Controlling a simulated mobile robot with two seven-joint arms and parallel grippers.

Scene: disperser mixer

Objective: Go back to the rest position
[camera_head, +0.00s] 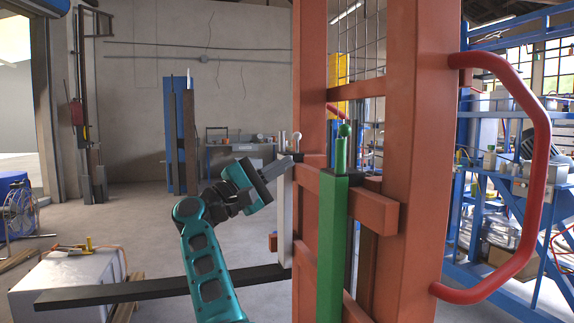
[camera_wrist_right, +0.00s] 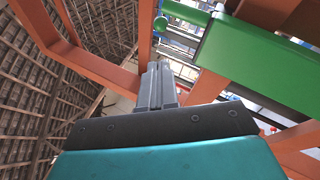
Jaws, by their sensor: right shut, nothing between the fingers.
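My right gripper (camera_head: 286,162) is shut and empty at the end of my teal arm, in the middle of the head view. Its fingers point up and to the right, at the left edge of the orange machine frame (camera_head: 420,130). Whether they touch the frame or the pale upright bar below them (camera_head: 285,225) cannot be told. In the right wrist view the closed fingers (camera_wrist_right: 158,82) point up, with a green beam (camera_wrist_right: 255,60) to their right. My left gripper is not in view.
A green post (camera_head: 333,240) and a red curved handle (camera_head: 535,150) belong to the machine on the right. A dark flat bar (camera_head: 110,292) crosses low behind my arm. A white box (camera_head: 65,280) stands at lower left. Open floor lies behind, to the left.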

